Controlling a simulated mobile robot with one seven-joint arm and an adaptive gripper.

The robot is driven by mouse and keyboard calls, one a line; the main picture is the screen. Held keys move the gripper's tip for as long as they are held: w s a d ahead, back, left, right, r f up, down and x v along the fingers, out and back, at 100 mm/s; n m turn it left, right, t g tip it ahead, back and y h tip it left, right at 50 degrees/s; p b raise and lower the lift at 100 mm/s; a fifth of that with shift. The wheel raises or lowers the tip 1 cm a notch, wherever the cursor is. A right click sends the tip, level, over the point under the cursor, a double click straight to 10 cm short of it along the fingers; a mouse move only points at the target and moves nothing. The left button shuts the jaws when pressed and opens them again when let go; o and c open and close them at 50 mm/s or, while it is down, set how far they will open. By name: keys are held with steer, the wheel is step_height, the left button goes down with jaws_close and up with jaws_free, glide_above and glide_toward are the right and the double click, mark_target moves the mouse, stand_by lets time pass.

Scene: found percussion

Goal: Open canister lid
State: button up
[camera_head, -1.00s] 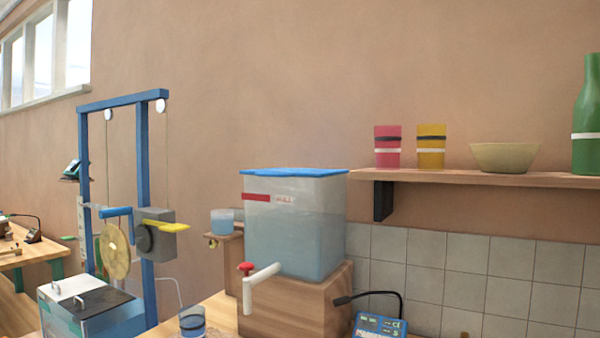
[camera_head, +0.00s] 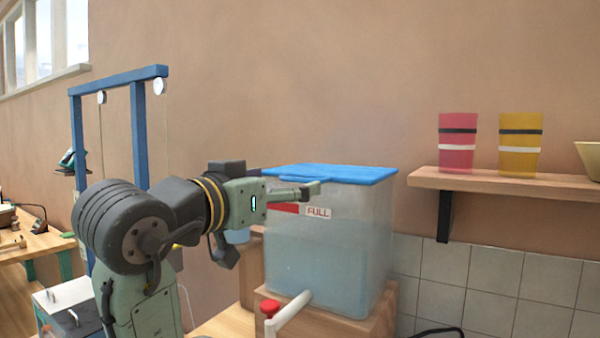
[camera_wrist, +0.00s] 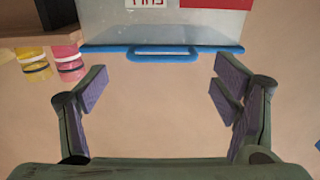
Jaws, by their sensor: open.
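The canister (camera_head: 335,245) is a clear square tank of bluish liquid with a red band and a FULL label. Its flat blue lid (camera_head: 345,172) lies shut on top. My gripper (camera_head: 305,189) is at the lid's front edge, its fingers pointing right. In the wrist view, which looks upside down, my gripper (camera_wrist: 160,82) is open and empty. The lid's front edge (camera_wrist: 110,48) and its looped handle (camera_wrist: 165,51) lie ahead, roughly centred between the fingers and apart from them. The canister (camera_wrist: 190,28) fills the top of that view.
The canister stands on a wooden block (camera_head: 350,325), with a red-knobbed white tap (camera_head: 288,312) at its front. A wall shelf (camera_head: 500,182) to the right holds a pink cup (camera_head: 457,142) and a yellow cup (camera_head: 519,145). A blue frame (camera_head: 138,130) stands left.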

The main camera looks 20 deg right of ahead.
mark_target(298, 180)
steer(key=p+x, duration=0.1)
steer(key=x, duration=0.4)
steer(key=shift+w+d, duration=0.25)
steer(key=shift+c, duration=0.3)
steer(key=c, duration=1.4)
